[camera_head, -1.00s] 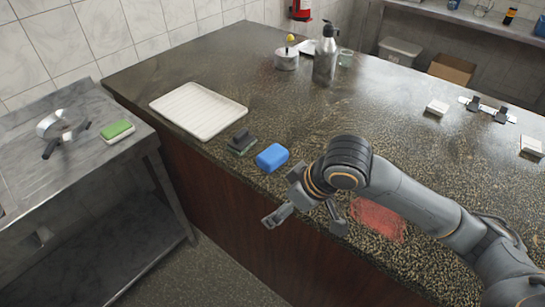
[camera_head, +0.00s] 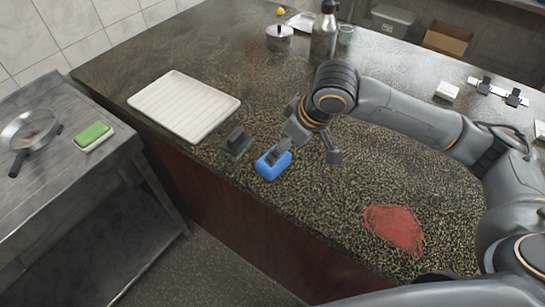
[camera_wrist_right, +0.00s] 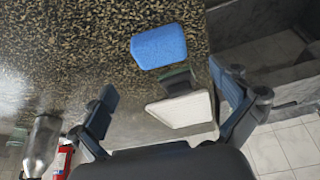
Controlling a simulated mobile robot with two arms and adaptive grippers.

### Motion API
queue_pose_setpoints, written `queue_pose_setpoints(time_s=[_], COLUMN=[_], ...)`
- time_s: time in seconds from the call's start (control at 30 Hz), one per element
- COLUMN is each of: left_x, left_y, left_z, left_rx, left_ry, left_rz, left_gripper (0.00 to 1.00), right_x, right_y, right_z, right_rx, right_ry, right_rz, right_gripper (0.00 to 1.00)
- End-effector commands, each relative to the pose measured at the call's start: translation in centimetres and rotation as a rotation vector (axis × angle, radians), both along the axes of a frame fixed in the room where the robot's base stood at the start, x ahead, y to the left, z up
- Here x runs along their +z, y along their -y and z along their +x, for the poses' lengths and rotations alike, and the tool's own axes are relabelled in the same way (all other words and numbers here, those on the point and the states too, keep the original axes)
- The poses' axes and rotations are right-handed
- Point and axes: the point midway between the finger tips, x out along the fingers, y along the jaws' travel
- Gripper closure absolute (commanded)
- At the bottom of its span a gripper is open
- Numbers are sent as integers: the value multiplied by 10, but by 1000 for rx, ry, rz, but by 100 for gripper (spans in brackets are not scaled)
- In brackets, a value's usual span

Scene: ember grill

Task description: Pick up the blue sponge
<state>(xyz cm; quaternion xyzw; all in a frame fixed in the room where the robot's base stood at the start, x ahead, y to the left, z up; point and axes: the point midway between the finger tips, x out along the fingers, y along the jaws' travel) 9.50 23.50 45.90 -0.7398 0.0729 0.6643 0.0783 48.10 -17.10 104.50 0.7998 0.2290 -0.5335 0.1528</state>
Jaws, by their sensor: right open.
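The blue sponge (camera_head: 270,168) lies on the dark speckled counter near its front edge. It also shows whole in the right wrist view (camera_wrist_right: 158,46), between the lines of the two fingers and beyond their tips. My right gripper (camera_head: 305,155) is open and empty. In the head view one finger overlaps the sponge and the other is to its right over bare counter. I cannot tell whether that finger touches the sponge. My left gripper is not in view.
A dark-handled block (camera_head: 238,143) stands just left of the sponge, with a white ribbed tray (camera_head: 185,105) behind it. A red patch (camera_head: 394,228) marks the counter at right. A green-and-white sponge (camera_head: 94,135) and a pan (camera_head: 30,130) are on the metal side table. A steel bottle (camera_head: 323,40) stands at the back.

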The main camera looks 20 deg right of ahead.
Motion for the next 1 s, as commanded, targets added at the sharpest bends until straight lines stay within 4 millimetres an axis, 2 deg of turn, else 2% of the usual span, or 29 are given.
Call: queue_pose_setpoints(time_s=[0.03,0.1,0.2,0.27,0.5,0.57,0.73,1.0], left_x=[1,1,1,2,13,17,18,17], left_y=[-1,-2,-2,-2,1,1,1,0], left_z=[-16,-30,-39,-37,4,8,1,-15], left_rx=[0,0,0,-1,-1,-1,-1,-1], left_ry=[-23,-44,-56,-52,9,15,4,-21], left_rz=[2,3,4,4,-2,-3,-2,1], left_gripper=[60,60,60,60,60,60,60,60], right_x=[-10,-21,-33,-37,-55,-64,-84,-87], right_y=[-2,-5,-7,-8,-14,-17,-21,-21], right_z=[3,7,12,13,22,27,33,34], right_rx=[-1,-1,-2,-1,0,-1,0,1], right_ry=[-6,-2,-1,-1,-2,-2,-1,2], right_rz=[0,0,0,0,-2,-1,-1,-1], right_gripper=[0,0,0,0,0,0,0,0])
